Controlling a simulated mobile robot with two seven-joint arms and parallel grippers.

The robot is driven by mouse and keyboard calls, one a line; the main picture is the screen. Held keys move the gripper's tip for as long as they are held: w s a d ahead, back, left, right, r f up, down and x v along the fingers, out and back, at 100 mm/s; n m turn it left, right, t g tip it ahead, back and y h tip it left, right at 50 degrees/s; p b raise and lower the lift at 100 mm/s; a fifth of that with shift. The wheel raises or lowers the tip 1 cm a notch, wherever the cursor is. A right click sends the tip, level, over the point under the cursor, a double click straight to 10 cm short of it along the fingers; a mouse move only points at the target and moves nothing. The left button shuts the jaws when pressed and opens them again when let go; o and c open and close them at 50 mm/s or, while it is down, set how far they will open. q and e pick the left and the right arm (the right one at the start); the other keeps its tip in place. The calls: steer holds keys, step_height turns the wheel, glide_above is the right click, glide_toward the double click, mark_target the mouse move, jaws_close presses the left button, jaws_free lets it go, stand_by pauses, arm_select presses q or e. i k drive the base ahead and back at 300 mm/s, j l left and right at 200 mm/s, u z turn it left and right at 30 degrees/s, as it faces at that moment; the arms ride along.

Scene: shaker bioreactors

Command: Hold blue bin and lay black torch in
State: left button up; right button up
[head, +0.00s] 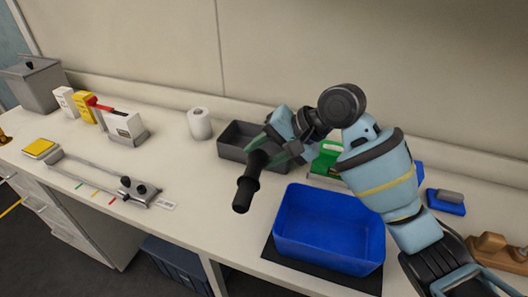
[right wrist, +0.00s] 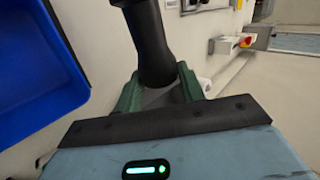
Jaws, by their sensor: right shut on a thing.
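The blue bin (head: 330,254) stands open and upright on a dark mat near the counter's front edge, and I see nothing in it. Its side also shows at the left of the right wrist view (right wrist: 35,75). My right gripper (head: 274,154) is shut on the black torch (head: 244,191), up and to the left of the bin. The torch hangs tilted, its thicker end toward the front, and appears to be above the counter. In the right wrist view the torch (right wrist: 148,40) sits between the green fingers (right wrist: 158,88). My left gripper is not in view.
A grey tray (head: 233,154) lies behind the torch, partly hidden by my right arm. A green item (head: 326,158) and a blue-based block (head: 446,203) are behind and right of the bin. A paper roll (head: 199,123) stands further left.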

mark_target(324, 240)
steer(key=l+u, duration=0.15)
steer(key=l, duration=0.25)
steer(key=k+l+u, duration=0.2)
steer(key=l, duration=0.2)
steer(key=l+u, duration=0.15)
steer(key=l, duration=0.25)
steer(key=k+l+u, duration=0.15)
steer(key=l, duration=0.2)
